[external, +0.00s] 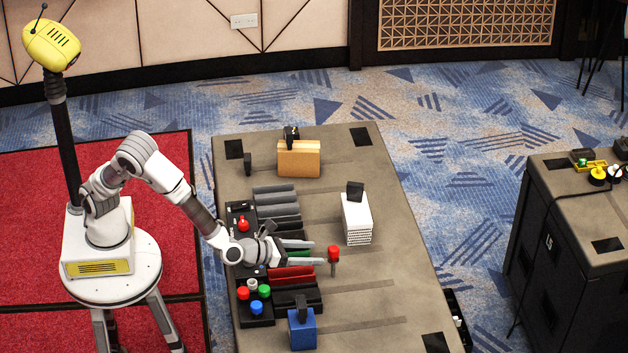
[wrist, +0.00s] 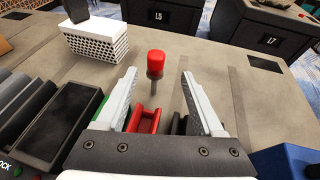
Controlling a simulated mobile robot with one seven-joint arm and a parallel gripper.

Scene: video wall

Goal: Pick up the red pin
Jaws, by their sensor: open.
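The red pin (external: 333,254) stands upright on the grey table, with a red cap on a thin dark shaft. In the wrist view the red pin (wrist: 155,66) shows between and just beyond my fingertips, its cap higher than the shaft's base. My gripper (external: 318,262) is open and empty, reaching out low over the table toward the pin. In the wrist view the white fingers of my gripper (wrist: 160,75) lie apart on either side of the pin's line. I see no contact between the fingers and the pin.
A red slotted block (external: 291,274) lies under my gripper. A white perforated block (external: 356,220) stands behind the pin, a blue block (external: 301,330) in front, and an orange block (external: 298,159) at the far end. Coloured knobs (external: 253,292) sit near my arm. The table right of the pin is clear.

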